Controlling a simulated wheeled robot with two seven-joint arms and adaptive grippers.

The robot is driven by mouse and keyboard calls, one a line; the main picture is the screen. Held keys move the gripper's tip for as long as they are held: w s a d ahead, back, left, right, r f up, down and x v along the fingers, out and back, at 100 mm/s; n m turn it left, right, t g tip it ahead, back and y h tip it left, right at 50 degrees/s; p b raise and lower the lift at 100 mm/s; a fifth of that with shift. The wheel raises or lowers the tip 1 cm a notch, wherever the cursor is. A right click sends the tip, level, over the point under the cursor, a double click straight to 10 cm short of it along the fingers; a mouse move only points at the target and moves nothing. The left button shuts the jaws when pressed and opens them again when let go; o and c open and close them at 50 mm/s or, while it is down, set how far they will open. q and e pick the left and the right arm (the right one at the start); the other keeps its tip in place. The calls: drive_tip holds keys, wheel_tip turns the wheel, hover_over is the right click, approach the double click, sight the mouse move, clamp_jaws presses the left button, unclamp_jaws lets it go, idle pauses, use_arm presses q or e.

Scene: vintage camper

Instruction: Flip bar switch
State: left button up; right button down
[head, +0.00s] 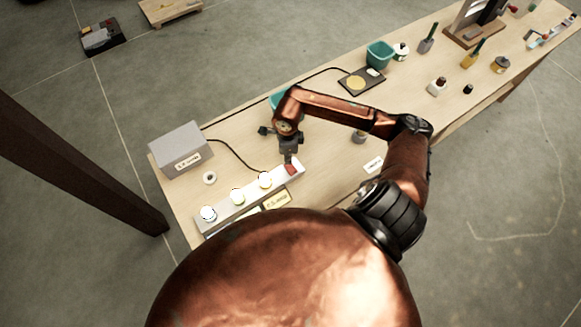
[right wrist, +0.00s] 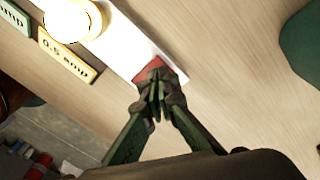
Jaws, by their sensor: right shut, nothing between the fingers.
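The white light bar (head: 225,207) lies along the left end of the bench, with three round bulbs (head: 265,180) glowing on it. The red bar switch (head: 292,168) sits at the bar's right end. My right gripper (head: 288,158) is shut and empty, pointing down at the switch. In the right wrist view my right gripper (right wrist: 155,92) has its fingertips at the red switch (right wrist: 150,70) and partly covers it. They look in contact or very close; I cannot tell which. The switch's tilt is not clear. My left gripper is not in view.
A grey box (head: 181,150) with a cable stands behind the bar on the wooden bench. Label plates, one reading "0.5 amp" (right wrist: 67,55), lie beside the bar. A teal bin (head: 380,54), bottles and brushes stand farther right. A dark post (head: 80,165) rises at the left.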

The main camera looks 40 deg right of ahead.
drive_tip(key=shift+f+b, duration=1)
drive_tip(key=shift+f, duration=0.1)
idle(1.0)
drive_tip(key=shift+r, duration=0.1)
drive_tip(key=shift+r+p, duration=1.7)
drive_tip(key=shift+r, duration=1.75)
